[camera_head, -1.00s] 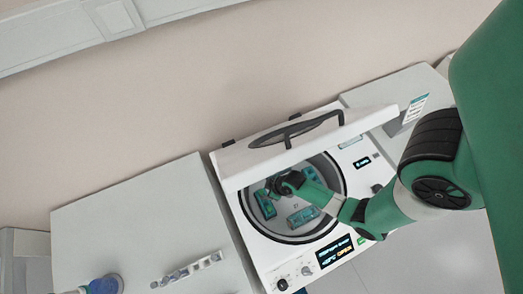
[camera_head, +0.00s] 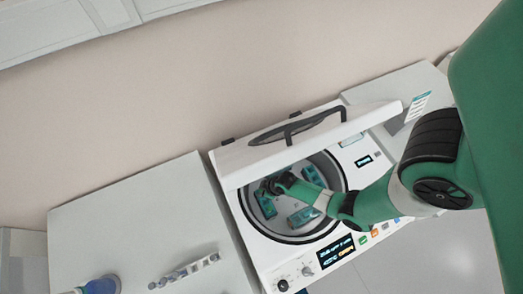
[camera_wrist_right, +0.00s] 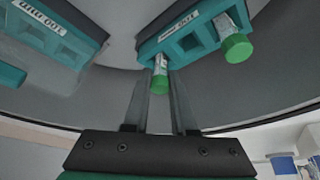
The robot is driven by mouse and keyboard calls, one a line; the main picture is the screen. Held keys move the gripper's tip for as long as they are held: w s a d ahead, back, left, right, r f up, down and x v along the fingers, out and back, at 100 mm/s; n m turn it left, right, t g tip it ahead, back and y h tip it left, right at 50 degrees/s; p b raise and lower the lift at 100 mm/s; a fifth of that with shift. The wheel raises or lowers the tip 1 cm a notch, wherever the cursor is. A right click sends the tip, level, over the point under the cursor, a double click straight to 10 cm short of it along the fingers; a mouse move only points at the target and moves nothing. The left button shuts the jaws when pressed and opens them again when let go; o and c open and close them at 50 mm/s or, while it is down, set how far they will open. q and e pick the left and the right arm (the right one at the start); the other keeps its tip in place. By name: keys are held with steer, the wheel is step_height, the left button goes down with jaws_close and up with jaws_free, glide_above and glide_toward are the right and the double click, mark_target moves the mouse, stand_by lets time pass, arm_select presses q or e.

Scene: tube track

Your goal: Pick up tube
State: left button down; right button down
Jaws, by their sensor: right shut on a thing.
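My right gripper (camera_head: 268,187) reaches into the round bowl of the open white centrifuge. In the right wrist view its two fingers (camera_wrist_right: 160,84) are shut on a green-capped tube (camera_wrist_right: 160,83), held near its cap. The tube sits at the edge of a teal rotor bucket (camera_wrist_right: 190,42), and its lower part is hidden there. A second green-capped tube (camera_wrist_right: 236,48) stands in the same bucket to the right.
The centrifuge (camera_head: 262,262) has its lid (camera_head: 240,165) raised at the back. Other teal buckets (camera_head: 303,217) sit in the bowl.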

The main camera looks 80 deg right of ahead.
step_height(320, 180, up, 10)
steer(key=p, duration=0.5)
steer(key=shift+f, duration=0.25)
steer(key=shift+r+p, duration=0.3)
steer(key=shift+p, duration=0.05)
step_height(320, 180, up, 5)
steer(key=p, duration=0.4)
steer(key=shift+f+p, duration=0.2)
steer(key=shift+p, duration=0.2)
steer(key=shift+s, duration=0.1)
